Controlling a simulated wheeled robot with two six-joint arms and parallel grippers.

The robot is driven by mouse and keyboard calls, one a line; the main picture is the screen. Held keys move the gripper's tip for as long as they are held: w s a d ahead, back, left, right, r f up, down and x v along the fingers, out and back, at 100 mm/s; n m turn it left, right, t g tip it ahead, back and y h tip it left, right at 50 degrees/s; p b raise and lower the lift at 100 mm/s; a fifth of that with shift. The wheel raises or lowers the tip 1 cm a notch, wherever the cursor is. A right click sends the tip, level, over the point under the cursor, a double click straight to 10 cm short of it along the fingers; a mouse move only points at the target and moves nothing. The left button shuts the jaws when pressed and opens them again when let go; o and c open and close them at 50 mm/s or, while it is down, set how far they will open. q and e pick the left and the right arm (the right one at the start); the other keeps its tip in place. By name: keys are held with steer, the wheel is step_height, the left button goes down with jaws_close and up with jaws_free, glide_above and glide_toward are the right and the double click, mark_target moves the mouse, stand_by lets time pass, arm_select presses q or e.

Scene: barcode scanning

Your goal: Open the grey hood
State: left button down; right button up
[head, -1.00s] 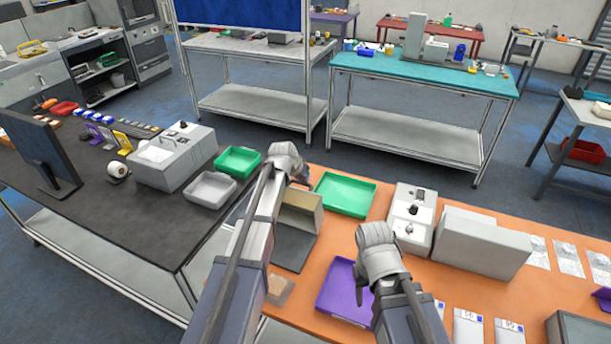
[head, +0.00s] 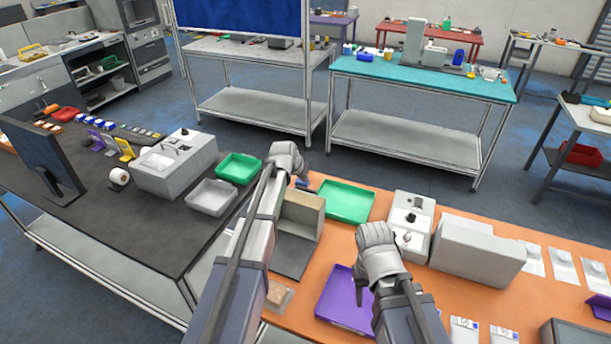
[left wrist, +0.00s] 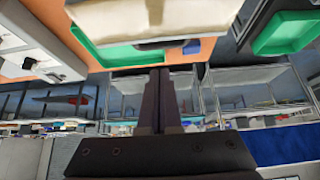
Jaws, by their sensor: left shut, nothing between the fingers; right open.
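A grey box-shaped cover (head: 478,250), which looks like the grey hood, stands on the orange table beside a white device with dark knobs (head: 408,225). It looks closed, and I cannot make out a hinge or handle. My left gripper (head: 302,180) is shut and empty, above the far edge of the orange table near the green tray (head: 345,200), well left of the hood. Its shut fingers (left wrist: 160,100) fill the middle of the left wrist view. My right gripper (head: 362,285) is open above the purple tray (head: 335,302), left of and nearer than the hood; its fingers are mostly hidden.
A tan box (head: 301,212) stands beneath my left gripper. White packets (head: 565,267) lie right of the hood, and a dark box (head: 575,338) is at the near right. The black table (head: 110,220) at left carries another grey machine (head: 175,165) and trays.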

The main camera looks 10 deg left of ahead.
arm_select(q)
steer(key=p+v, duration=0.3)
steer(key=v, duration=0.2)
steer(key=shift+s, duration=0.3)
